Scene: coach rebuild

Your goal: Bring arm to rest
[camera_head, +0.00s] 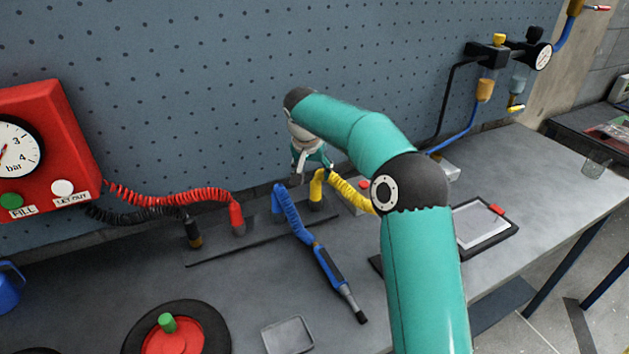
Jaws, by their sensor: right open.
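My right arm (420,265) rises in teal from the bottom edge, bends at a dark joint and reaches left over the bench. My right gripper (309,172) is at its far end, pointing down and open. It shows small, close to the pegboard and partly behind the wrist. It appears near the upper ends of a yellow coiled hose (350,193) and a blue coiled hose (289,212); I cannot tell whether it touches them. Nothing shows held in it. My left gripper is not in view.
A blue air tool (331,274) lies on the grey bench (240,290). A red gauge box (62,120), red hose (190,196), dark round wheel (215,325), small tray (288,334) and tablet (484,224) surround it. The pegboard (220,80) closes off the back.

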